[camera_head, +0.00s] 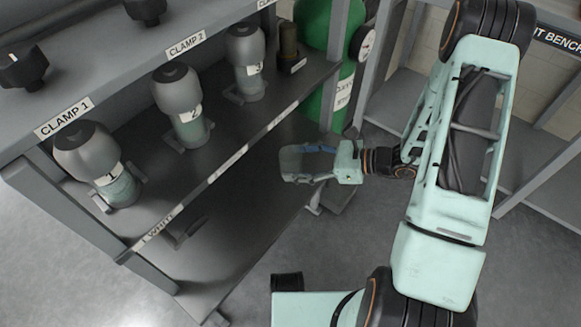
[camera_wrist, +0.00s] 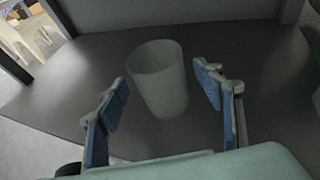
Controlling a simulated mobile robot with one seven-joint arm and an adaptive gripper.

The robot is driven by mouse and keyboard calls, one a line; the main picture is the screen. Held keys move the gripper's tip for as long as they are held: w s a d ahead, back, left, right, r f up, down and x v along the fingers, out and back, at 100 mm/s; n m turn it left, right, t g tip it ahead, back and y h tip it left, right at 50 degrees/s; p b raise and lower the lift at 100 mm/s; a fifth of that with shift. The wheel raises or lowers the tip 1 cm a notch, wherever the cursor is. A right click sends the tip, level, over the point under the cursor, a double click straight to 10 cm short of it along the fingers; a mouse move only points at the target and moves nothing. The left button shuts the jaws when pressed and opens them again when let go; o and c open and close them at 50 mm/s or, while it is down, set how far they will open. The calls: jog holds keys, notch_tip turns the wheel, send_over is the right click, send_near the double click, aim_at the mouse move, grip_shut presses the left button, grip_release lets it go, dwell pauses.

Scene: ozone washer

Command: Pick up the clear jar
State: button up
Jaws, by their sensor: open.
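The clear jar (camera_wrist: 157,78) stands in the wrist view on a dark grey shelf, a translucent tumbler shape with an open top. My gripper (camera_wrist: 163,84) is open, with one blue-padded finger to the left of the jar and one to the right. Gaps show between both pads and the jar, so they do not appear to touch it. In the head view my gripper (camera_head: 310,163) reaches in from the right at the lower shelf, and the jar (camera_head: 291,160) shows faintly at its fingertips.
The upper shelf (camera_head: 225,135) carries several grey-capped numbered bottles, including bottle 1 (camera_head: 88,155) and bottle 2 (camera_head: 177,95). A green gas cylinder (camera_head: 318,40) with a gauge stands behind the rack's end. The lower shelf (camera_head: 225,235) is largely bare.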

jog(key=shift+x, duration=1.05)
jog(key=c, duration=1.3)
jog(key=shift+c, duration=0.4)
jog(key=shift+r, duration=0.15)
